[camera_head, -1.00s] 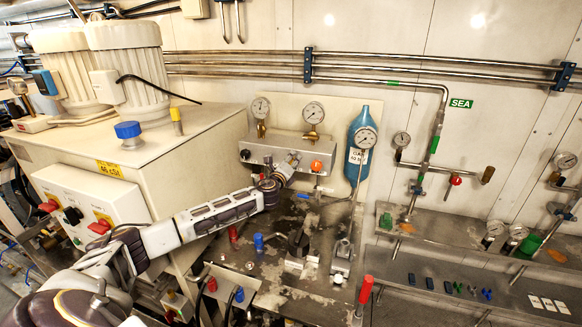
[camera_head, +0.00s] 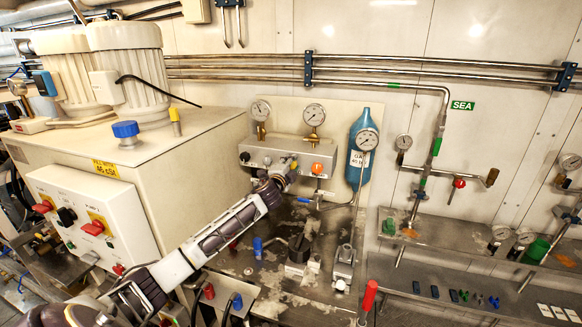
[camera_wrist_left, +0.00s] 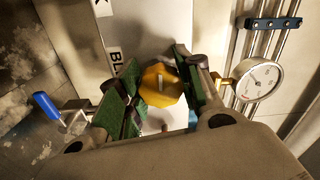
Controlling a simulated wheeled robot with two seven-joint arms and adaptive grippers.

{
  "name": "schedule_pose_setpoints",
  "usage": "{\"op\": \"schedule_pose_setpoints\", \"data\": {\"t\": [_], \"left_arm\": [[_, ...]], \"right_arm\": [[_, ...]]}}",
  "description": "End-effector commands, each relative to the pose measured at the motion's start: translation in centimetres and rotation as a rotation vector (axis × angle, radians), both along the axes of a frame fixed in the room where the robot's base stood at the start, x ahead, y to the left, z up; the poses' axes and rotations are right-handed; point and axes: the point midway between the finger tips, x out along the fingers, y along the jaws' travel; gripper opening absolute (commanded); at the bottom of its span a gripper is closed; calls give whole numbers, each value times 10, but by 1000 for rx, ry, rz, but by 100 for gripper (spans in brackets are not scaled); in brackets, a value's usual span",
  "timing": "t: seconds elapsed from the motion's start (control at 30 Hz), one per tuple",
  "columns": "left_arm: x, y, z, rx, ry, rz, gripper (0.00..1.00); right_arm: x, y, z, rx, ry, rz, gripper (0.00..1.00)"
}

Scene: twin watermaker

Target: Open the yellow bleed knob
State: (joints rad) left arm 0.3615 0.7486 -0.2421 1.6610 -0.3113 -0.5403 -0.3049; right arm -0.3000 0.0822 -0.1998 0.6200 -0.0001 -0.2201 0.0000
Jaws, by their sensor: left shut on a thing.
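The yellow bleed knob (camera_wrist_left: 162,82) is a faceted knob with a pale slot mark. It sits between the green finger pads of my left gripper (camera_wrist_left: 157,86) in the left wrist view. The gripper mostly hides the knob there. A white label with black letters, partly cut off, lies beside the knob in the wrist view. My right gripper is not in view.
An orange knob (camera_head: 317,168) is just right of my gripper. Two gauges (camera_head: 314,115) stand above the block, and a blue cylinder (camera_head: 362,150) with another gauge is to the right. A blue-handled valve (camera_wrist_left: 48,106) is at left in the wrist view.

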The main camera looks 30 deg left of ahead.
Motion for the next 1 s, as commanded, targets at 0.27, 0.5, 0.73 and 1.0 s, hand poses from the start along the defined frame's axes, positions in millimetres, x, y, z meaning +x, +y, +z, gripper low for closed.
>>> {"op": "schedule_pose_setpoints", "data": {"t": [0.27,0.5,0.73,1.0], "left_arm": [[0,0,-2,-55,-10,1,11],[0,0,-2,-57,-10,1,11],[0,0,-2,-56,-10,1,52],[0,0,-1,-56,-12,1,58]], "right_arm": [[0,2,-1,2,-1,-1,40],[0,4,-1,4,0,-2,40],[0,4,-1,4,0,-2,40],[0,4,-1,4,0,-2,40]]}}
